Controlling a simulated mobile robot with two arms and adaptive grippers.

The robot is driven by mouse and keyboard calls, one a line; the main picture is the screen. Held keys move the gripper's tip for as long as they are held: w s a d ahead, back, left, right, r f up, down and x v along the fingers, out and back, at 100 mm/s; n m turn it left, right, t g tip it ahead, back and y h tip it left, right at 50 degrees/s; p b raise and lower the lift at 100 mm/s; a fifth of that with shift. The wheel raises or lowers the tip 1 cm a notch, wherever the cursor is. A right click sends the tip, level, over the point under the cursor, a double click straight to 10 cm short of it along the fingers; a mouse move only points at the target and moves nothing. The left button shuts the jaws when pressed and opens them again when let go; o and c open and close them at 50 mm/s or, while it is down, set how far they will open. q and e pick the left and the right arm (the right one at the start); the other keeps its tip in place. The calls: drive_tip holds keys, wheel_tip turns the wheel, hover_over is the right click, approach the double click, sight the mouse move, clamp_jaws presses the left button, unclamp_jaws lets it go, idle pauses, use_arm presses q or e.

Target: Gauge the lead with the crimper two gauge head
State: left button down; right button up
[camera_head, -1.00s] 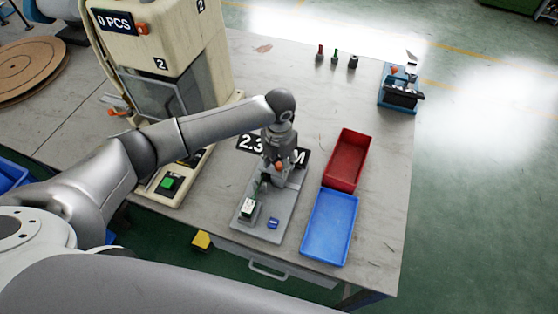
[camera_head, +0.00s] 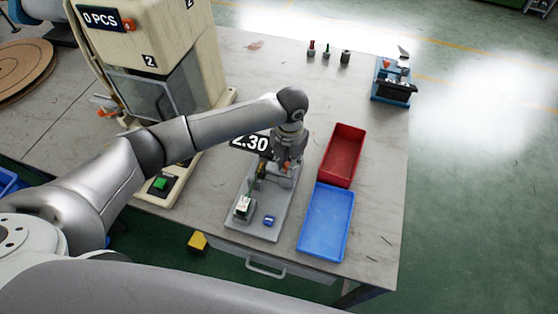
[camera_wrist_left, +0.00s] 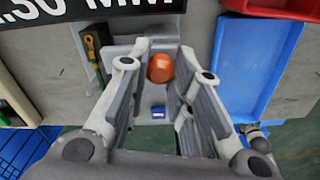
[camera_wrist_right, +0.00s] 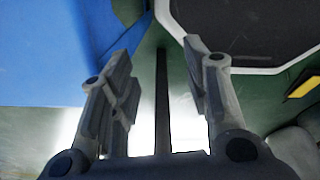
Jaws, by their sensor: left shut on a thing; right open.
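A grey gauge plate (camera_head: 252,226) lies on the bench with a readout (camera_head: 250,143) showing 2.30; the wrist view shows "MM" on it. My left gripper (camera_head: 287,164) is over the plate's far right part. In the left wrist view my left gripper (camera_wrist_left: 163,58) is shut on an orange knob (camera_wrist_left: 160,69) between its fingers. A thin green piece (camera_head: 259,177), perhaps the lead, runs along the plate's left side; its ends are unclear. A white-faced block (camera_head: 243,206) and a small blue block (camera_head: 269,221) are at the near end. My right gripper (camera_wrist_right: 160,85) is open and empty.
A red tray (camera_head: 362,137) and blue tray (camera_head: 327,254) stand right of the plate. A cream press (camera_head: 190,62) marked 2, reading 0 PCS, stands left. Three small posts (camera_head: 327,53) and a blue fixture (camera_head: 391,93) stand at the back. The far bench middle is clear.

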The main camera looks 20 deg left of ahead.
use_arm(q)
drive_tip(key=shift+d, duration=0.25)
drive_tip(key=c, duration=1.3)
unclamp_jaws()
drive_tip(key=shift+o, duration=0.2)
drive_tip(key=shift+d, duration=0.15)
wheel_tip(320, 180, up, 12)
